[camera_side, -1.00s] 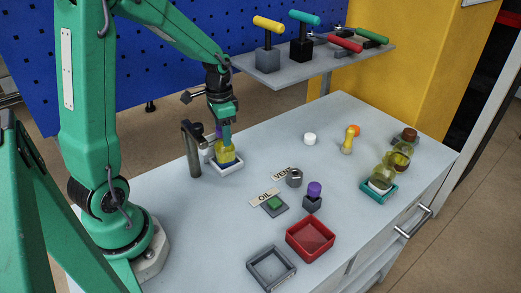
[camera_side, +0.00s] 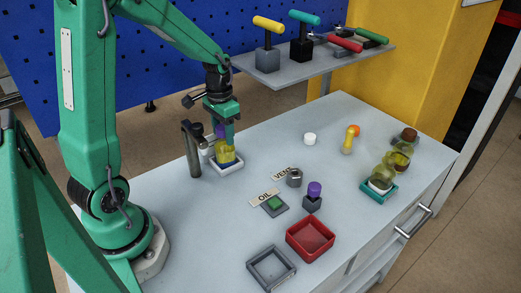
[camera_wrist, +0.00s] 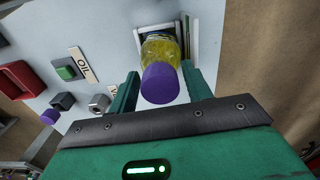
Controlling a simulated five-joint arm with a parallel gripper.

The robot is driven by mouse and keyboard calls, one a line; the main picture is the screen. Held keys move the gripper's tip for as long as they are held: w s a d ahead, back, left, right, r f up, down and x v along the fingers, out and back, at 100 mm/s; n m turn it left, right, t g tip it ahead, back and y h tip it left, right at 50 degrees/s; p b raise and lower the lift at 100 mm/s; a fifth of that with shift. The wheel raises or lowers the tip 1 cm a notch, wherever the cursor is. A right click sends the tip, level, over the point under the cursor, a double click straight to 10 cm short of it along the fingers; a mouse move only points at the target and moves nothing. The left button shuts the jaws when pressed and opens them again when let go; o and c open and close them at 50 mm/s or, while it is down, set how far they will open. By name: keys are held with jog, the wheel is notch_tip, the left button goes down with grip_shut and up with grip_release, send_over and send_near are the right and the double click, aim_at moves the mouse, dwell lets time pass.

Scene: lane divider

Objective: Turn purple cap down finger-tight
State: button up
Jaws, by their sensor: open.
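A bottle of yellow liquid (camera_side: 224,156) stands in a white holder (camera_side: 228,168) below my gripper (camera_side: 222,133). The purple cap (camera_wrist: 160,84) sits on top of the bottle, which also shows in the wrist view (camera_wrist: 160,49). My gripper (camera_wrist: 161,92) is open, with one green finger on each side of the cap. A gap shows on the left; on the right I cannot tell whether the finger touches. The thread under the cap is hidden.
A dark post with a clamp arm (camera_side: 192,152) stands just left of the bottle. OIL (camera_side: 265,196) and VENT (camera_side: 282,174) labels, a hex nut (camera_side: 294,178), a red tray (camera_side: 310,254) and a grey tray (camera_side: 271,284) lie nearer. Bottles stand at the right around a teal tray (camera_side: 379,198).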

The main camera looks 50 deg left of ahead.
jog(key=shift+n, duration=0.3)
jog(key=shift+n, duration=0.7)
jog(key=shift+n, duration=0.9)
jog(key=shift+n, duration=0.8)
jog(key=c, duration=0.6)
